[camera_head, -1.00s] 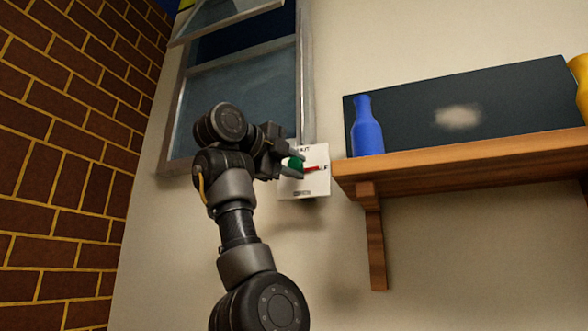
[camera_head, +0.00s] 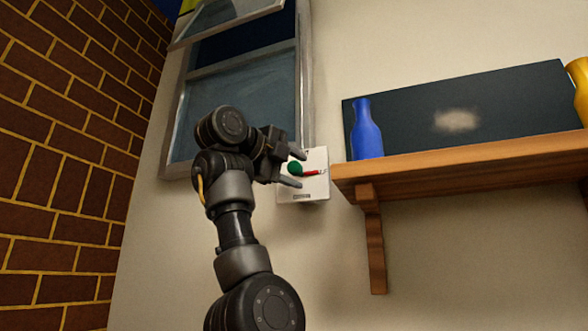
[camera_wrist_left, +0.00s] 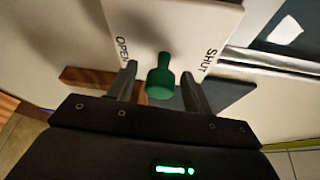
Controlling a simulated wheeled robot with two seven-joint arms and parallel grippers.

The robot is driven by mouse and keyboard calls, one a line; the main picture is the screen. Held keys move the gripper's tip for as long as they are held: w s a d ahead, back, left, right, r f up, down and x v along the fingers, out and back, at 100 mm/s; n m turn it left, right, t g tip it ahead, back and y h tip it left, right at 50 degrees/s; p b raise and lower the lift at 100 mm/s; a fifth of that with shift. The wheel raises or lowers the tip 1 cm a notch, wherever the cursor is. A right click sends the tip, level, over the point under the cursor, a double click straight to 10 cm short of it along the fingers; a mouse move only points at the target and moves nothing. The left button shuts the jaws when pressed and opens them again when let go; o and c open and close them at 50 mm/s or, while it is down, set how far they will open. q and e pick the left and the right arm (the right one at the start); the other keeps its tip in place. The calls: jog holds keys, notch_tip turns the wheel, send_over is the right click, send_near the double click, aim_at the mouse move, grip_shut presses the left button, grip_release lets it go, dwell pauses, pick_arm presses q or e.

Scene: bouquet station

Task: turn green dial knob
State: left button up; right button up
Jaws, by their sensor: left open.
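The green dial knob (camera_head: 296,169) sits on a white wall plate (camera_head: 316,185), with a red pointer (camera_head: 311,173) toward the plate's right side. In the left wrist view the green knob (camera_wrist_left: 161,80) stands between the two fingers, and the plate (camera_wrist_left: 172,30) carries the words OPEN and SHUT. My left gripper (camera_head: 297,169) is open around the knob, with a gap visible on each side of it. The red pointer is not seen in the wrist view. My right gripper is not in view.
A wooden shelf (camera_head: 460,160) on a bracket (camera_head: 375,240) juts out right of the plate. It holds a blue bottle (camera_head: 366,135) and a yellow vase (camera_head: 581,90). A window (camera_head: 240,85) is up and left; a brick wall (camera_head: 65,180) is far left.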

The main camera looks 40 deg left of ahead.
pick_arm(q)
jog(key=shift+s, duration=0.1)
jog(key=s+r+b, duration=0.1)
jog(key=s+b, duration=0.3)
jog(key=s, duration=0.6)
jog(key=shift+s+a, duration=0.25)
jog(key=shift+a, duration=0.05)
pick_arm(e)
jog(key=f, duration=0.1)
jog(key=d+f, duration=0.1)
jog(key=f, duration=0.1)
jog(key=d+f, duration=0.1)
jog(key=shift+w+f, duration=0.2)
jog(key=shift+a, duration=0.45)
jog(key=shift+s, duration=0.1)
